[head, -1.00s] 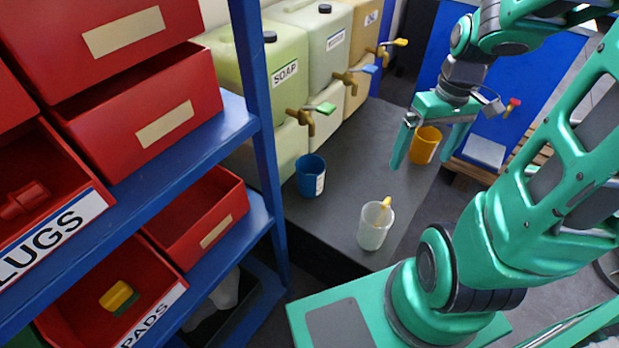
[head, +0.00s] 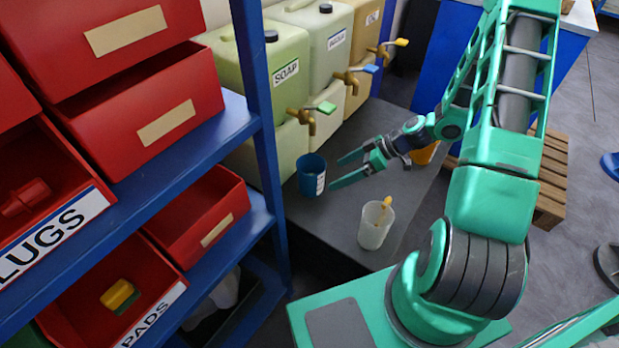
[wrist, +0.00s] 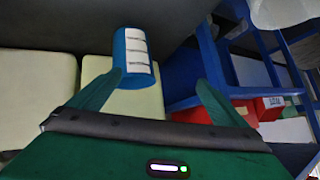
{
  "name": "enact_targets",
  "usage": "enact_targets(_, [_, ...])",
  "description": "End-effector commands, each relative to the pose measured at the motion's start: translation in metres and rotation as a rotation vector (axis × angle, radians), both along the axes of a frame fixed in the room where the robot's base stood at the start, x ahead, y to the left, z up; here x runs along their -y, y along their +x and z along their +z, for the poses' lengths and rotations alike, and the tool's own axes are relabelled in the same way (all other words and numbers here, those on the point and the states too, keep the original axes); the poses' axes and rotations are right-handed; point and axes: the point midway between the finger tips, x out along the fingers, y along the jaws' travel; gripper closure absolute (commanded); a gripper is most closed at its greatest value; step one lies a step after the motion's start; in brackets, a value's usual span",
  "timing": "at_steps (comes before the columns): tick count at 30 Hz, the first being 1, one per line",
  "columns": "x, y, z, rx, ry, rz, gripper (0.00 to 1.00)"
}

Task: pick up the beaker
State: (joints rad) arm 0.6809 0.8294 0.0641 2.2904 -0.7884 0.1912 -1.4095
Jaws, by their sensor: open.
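The blue beaker (head: 310,172) stands upright on the dark grey bench top, in front of the tanks. In the wrist view the blue beaker (wrist: 131,57) shows a white label with lines and lies just past the left finger's tip. My gripper (head: 335,175) is open and empty, its two fingers pointing left at the beaker, low over the bench. In the wrist view my gripper (wrist: 159,77) has its fingers spread wide, and the beaker is off-centre toward the left finger. I cannot tell whether that finger touches it.
A whitish cup (head: 375,225) with a yellow spoon stands close to the right of the beaker. Tanks with taps (head: 307,118) line the back. A blue shelf post (head: 262,130) stands at left.

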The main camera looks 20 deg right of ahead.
Motion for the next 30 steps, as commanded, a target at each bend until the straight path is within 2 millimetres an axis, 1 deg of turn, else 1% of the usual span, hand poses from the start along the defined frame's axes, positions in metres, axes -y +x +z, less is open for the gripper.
enact_targets(1, [-0.004, 0.005, -0.011, 0.037, 0.037, -0.006, 0.03])
enact_targets(3, [-0.010, 0.014, -0.020, 0.105, 0.075, -0.013, 0.03])
enact_targets(6, [-0.015, 0.025, -0.030, 0.189, 0.119, -0.035, 0.03])
enact_targets(12, [-0.018, 0.044, -0.047, 0.332, 0.179, -0.101, 0.03])
enact_targets(18, [-0.017, 0.056, -0.057, 0.433, 0.205, -0.166, 0.03])
enact_targets(23, [-0.016, 0.061, -0.060, 0.463, 0.209, -0.189, 0.03])
enact_targets(26, [-0.021, 0.066, -0.063, 0.467, 0.210, -0.189, 0.03])
enact_targets(30, [-0.035, 0.077, -0.068, 0.466, 0.210, -0.188, 0.03])
